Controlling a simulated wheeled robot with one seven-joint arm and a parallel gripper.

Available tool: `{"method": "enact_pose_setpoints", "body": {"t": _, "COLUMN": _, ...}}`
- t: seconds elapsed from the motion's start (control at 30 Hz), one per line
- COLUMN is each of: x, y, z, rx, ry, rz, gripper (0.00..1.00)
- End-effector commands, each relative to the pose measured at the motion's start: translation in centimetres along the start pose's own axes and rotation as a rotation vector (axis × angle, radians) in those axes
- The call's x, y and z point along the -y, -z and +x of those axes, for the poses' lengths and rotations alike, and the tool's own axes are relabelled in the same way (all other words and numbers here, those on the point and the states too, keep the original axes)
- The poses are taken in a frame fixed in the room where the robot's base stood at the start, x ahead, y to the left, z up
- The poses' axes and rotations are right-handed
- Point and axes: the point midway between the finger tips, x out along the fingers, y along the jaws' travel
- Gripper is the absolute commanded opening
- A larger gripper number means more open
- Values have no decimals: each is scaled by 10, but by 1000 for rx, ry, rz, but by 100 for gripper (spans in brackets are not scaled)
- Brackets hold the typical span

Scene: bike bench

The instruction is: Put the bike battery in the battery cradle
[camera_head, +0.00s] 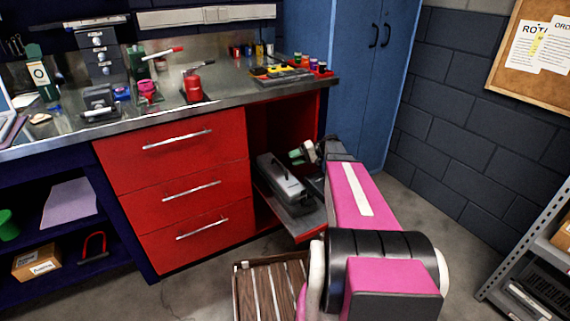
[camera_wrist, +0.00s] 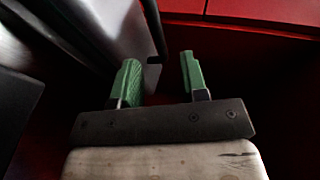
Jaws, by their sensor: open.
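A silver-grey block with a dark slot in its top, which looks like the bike battery (camera_head: 282,178), lies lengthwise in the open compartment at the right end of the red bench. A darker base shows under its near end; I cannot tell whether this is the battery cradle. My gripper (camera_head: 303,153), with green fingers, is in the compartment mouth, just above and right of the block's far end. In the wrist view my gripper (camera_wrist: 158,70) is open, with nothing clearly between its fingers. A silver surface (camera_wrist: 108,30), probably the same block, fills the upper left there.
Red drawers (camera_head: 185,190) stand left of the compartment, and the metal benchtop (camera_head: 225,95) overhangs it. A slatted wooden crate (camera_head: 270,285) stands on the floor in front. A blue cabinet (camera_head: 345,70) stands behind right. A grey shelf rack (camera_head: 520,250) is at the far right.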

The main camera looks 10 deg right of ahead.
Motion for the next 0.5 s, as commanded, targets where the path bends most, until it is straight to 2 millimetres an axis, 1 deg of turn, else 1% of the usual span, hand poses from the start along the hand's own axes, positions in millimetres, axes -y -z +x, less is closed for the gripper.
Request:
{"method": "enact_pose_setpoints", "body": {"t": 0.03, "x": -1, "y": 1, "z": -10, "rx": -2, "ry": 0, "rz": 0, "gripper": 40}}
{"method": "enact_pose_setpoints", "body": {"t": 0.1, "x": -1, "y": 1, "z": -22, "rx": -1, "ry": 0, "rz": 0, "gripper": 40}}
{"method": "enact_pose_setpoints", "body": {"t": 0.2, "x": 0, "y": 1, "z": -33, "rx": -1, "ry": 0, "rz": 0, "gripper": 40}}
{"method": "enact_pose_setpoints", "body": {"t": 0.33, "x": 0, "y": 0, "z": -43, "rx": 0, "ry": 1, "rz": 0, "gripper": 40}}
{"method": "enact_pose_setpoints", "body": {"t": 0.5, "x": 0, "y": 0, "z": -45, "rx": 1, "ry": 0, "rz": 0, "gripper": 40}}
